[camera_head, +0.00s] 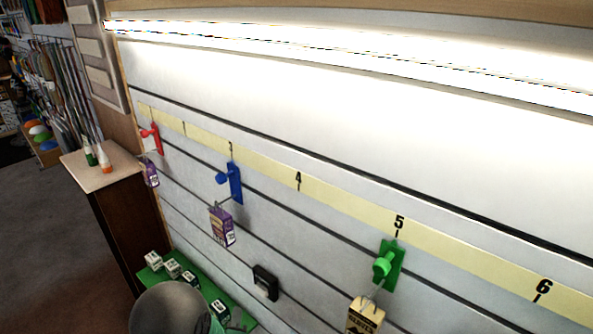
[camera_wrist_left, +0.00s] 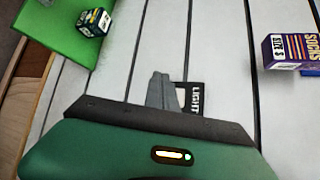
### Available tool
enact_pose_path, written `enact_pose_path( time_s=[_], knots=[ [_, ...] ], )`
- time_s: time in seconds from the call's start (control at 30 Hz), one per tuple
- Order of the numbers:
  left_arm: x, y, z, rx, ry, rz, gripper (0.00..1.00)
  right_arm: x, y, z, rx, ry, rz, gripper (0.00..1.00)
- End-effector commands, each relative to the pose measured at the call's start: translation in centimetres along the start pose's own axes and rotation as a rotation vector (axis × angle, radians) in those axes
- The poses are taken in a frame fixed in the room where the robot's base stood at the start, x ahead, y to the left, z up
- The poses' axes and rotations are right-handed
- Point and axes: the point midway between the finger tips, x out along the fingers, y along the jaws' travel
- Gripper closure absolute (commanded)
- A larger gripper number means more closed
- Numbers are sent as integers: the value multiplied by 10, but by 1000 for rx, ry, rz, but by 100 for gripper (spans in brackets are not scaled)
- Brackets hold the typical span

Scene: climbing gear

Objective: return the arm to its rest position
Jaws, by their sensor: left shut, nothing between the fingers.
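My left gripper (camera_wrist_left: 160,88) shows in the left wrist view with its grey fingers together and nothing between them. My right gripper is not in view.
A slatted wall carries a red hook (camera_head: 152,138), a blue hook (camera_head: 235,184) with a purple box (camera_head: 222,227), and a green hook (camera_head: 389,265) with a beige box (camera_head: 364,316). A black item (camera_head: 265,283) hangs lower. Small boxes sit on the green shelf (camera_head: 146,275).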

Motion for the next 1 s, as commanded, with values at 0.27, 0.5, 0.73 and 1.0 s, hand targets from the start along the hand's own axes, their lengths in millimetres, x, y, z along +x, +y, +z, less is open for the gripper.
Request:
enact_pose_path(
  time_s=[0.27,0.5,0.73,1.0],
  knots=[
    [-69,14,5,-1032,-51,624,100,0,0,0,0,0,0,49],
    [-176,33,28,-1540,-519,983,100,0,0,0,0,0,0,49],
    [-181,34,29,-1557,-546,994,100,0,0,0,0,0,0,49],
    [-181,34,29,-1557,-546,994,100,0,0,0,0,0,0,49]
  ],
)
